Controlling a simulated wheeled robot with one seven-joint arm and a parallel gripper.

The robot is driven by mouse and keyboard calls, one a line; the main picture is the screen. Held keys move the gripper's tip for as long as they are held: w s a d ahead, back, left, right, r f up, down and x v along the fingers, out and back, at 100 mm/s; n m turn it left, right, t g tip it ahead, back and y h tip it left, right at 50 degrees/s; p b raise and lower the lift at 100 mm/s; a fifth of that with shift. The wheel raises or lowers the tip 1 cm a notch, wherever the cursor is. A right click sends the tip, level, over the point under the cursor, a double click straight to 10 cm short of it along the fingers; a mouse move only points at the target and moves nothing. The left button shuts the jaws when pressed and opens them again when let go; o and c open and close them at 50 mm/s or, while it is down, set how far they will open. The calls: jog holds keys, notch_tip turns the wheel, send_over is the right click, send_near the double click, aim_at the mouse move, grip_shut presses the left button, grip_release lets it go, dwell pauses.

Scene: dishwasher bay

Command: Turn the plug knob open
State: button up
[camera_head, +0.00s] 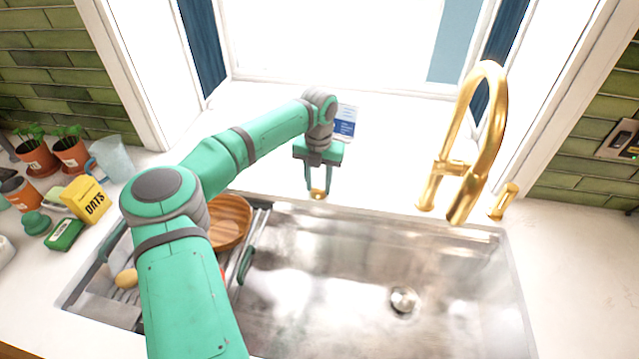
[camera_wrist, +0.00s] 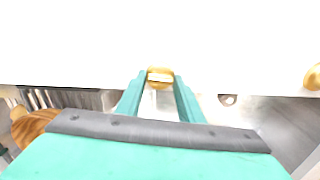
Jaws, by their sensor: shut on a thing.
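The plug knob (camera_head: 318,194) is a small gold knob on the white counter behind the sink, near the sink's back edge. My gripper (camera_head: 318,188) points down over it with its two green fingers closed on either side of it. In the wrist view the gold knob (camera_wrist: 160,76) sits between the fingertips of my gripper (camera_wrist: 160,80). The knob's lower part is hidden, and I cannot tell how far it is turned. The steel sink (camera_head: 330,250) has a round drain (camera_head: 403,300) in its floor at the right.
The gold faucet (camera_head: 470,140) stands right of my gripper, with a small gold fitting (camera_head: 503,201) beside it. A wooden bowl (camera_head: 230,220) sits in the rack at the sink's left. A yellow oats box (camera_head: 85,200) and potted plants (camera_head: 70,152) stand on the left counter. The right counter is clear.

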aim_at(318, 188)
jog(key=shift+a+n, duration=0.1)
jog(key=shift+n, duration=0.6)
jog(key=o, duration=1.1)
jog(key=shift+c, duration=0.2)
notch_tip(318, 188, up, 11)
jog(key=shift+f, duration=0.1)
